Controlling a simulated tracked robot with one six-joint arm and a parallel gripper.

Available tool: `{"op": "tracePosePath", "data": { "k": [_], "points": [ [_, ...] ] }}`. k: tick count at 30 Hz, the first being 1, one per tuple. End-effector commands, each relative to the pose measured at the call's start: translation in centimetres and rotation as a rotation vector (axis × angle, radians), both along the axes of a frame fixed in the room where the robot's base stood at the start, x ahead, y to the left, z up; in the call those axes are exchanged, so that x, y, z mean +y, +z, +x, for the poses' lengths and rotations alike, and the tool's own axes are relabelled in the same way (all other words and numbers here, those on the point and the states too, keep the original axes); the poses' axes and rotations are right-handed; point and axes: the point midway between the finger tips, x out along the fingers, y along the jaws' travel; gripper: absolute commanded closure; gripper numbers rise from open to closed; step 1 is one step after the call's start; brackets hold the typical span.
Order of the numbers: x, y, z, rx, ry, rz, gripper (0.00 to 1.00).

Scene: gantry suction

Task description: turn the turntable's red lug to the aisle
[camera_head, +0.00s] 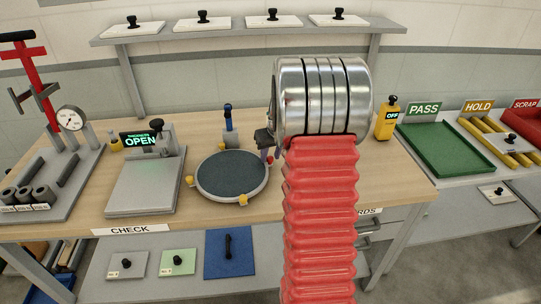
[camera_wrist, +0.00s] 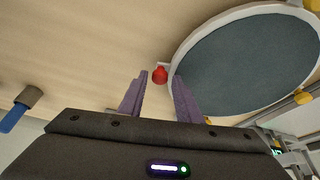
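The turntable (camera_head: 232,175) has a dark round top with a pale rim and stands on the wooden bench; it also shows in the wrist view (camera_wrist: 245,65). Its red lug (camera_head: 270,159) is on the right side of the rim in the head view, and yellow lugs sit elsewhere around it. In the wrist view the red lug (camera_wrist: 160,75) lies at the gap between my fingertips. My gripper (camera_wrist: 160,84) is open, its two purple fingers apart, with no clear contact on the lug. In the head view my gripper (camera_head: 266,153) is partly hidden by my arm.
A grey block with a blue-handled tool (camera_head: 228,120) stands behind the turntable. A grey plate fixture (camera_head: 143,188) with an OPEN display is to its left. A yellow OFF device (camera_head: 387,120) is at the bench's right, before the green PASS tray (camera_head: 440,150).

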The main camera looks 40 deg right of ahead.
Motion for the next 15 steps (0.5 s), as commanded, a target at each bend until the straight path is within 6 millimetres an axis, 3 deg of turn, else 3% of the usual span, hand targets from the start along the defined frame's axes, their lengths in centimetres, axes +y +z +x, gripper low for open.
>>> {"op": "tracePosePath", "data": {
  "k": [12, 15],
  "points": [
    [-0.01, 0.02, -0.01, 0.000, 0.000, 0.000, 0.99],
    [0.00, 0.02, -0.01, 0.000, -0.001, 0.000, 1.00]
  ]
}}
